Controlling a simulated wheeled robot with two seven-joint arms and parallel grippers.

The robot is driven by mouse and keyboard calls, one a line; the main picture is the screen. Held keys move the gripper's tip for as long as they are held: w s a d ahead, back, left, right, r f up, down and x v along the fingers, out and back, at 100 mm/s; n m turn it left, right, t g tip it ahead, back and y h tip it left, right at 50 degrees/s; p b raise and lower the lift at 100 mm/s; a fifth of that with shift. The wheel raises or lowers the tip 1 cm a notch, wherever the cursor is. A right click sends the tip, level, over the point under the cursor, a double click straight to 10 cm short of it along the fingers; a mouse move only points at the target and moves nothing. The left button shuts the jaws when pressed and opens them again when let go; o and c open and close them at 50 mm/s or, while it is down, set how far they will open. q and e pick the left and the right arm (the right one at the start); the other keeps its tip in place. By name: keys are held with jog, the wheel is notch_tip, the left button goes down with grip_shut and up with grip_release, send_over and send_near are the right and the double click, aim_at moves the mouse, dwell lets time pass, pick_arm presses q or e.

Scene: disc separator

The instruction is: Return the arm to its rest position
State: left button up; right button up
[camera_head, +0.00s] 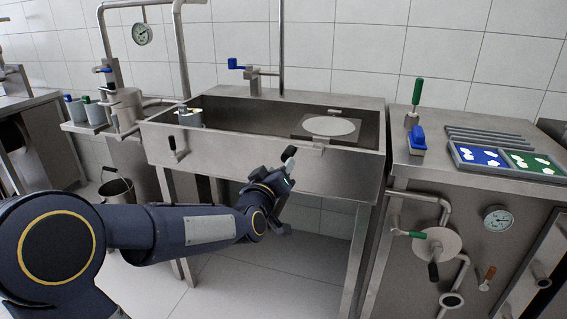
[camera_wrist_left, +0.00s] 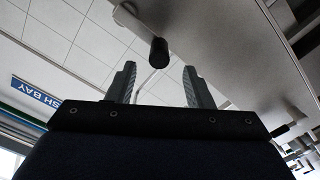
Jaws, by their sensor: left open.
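My left gripper (camera_head: 284,192) is in front of the sink's front wall, at the end of my dark arm that comes in from the left. In the left wrist view the two fingers (camera_wrist_left: 158,72) stand apart with nothing between them. A black knob (camera_wrist_left: 158,52) on a thin stem shows just beyond the fingertips, and I see no contact with it. In the head view a handle (camera_head: 289,153) on the sink front is just above the gripper. My right gripper is not in view.
The steel sink (camera_head: 230,146) holds a round pale disc (camera_head: 332,126). A bucket (camera_head: 117,190) stands at left. The floor under the sink is clear.

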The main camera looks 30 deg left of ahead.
pick_arm(q)
jog(key=shift+s+d, duration=0.1)
jog(key=shift+s, duration=0.45)
jog(key=s+d+f+m+g+h, duration=0.3)
jog(key=s+d+f+g, duration=0.15)
jog(key=s, duration=0.45)
jog(key=s+d+f+m+g+h, duration=0.25)
jog(key=s+d+f, duration=0.25)
jog(key=s, duration=0.5)
jog(key=s+d+f+m+g+h, duration=0.2)
jog(key=s+d+f+g, duration=0.25)
jog(key=s, duration=0.45)
notch_tip(320, 180, up, 24)
jog(key=s+d+p, duration=0.1)
jog(key=p, duration=2.3)
jog(key=shift+f+m+g, duration=0.1)
jog(key=shift+m+g, duration=0.15)
